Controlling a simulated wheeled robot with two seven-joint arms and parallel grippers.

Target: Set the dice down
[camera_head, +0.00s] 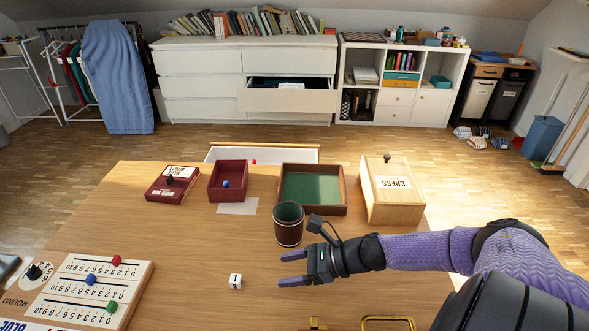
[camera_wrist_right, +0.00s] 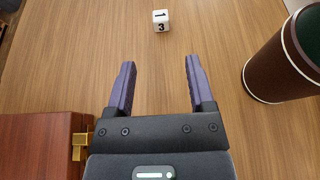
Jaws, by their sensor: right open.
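A white numbered die (camera_head: 235,281) rests on the wooden table, left of my right gripper. It also shows in the right wrist view (camera_wrist_right: 161,20), beyond the fingertips, with a 1 on top and a 3 on the facing side. My right gripper (camera_head: 281,268) is open and empty, its fingers pointing toward the die with a gap between. In the right wrist view the spread fingers (camera_wrist_right: 160,75) have only bare table between them. A dark brown cup with a green inside (camera_head: 289,226) stands upright beside the gripper. My left gripper is out of view.
A green-lined tray (camera_head: 342,195), a red open box (camera_head: 211,182) and a chess box (camera_head: 390,198) stand along the far side of the table (camera_head: 180,250). A scoreboard (camera_head: 133,268) lies at left. A reddish box with brass clasp (camera_wrist_right: 40,150) is near the wrist.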

